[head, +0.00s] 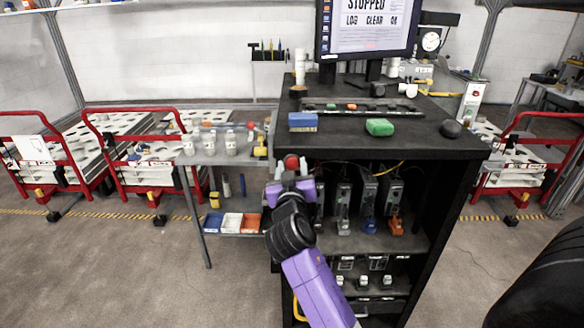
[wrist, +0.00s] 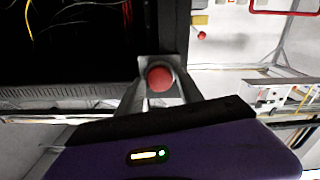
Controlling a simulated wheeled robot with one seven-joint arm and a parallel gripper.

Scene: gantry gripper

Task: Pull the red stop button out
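The red stop button (head: 291,162) is on the left part of the black workstation's front, just beyond my gripper in the head view. In the wrist view the round red button (wrist: 160,78) sits in front of a grey mount, in the middle of the picture. My gripper (head: 291,178) is at the button, at the end of my purple arm. In the wrist view its grey fingers (wrist: 160,88) stand open, one on each side of the button. Whether either finger touches the button is hard to tell.
A grey side table (head: 222,155) stands to the left, with red-framed carts beyond. Floor at front left is clear.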

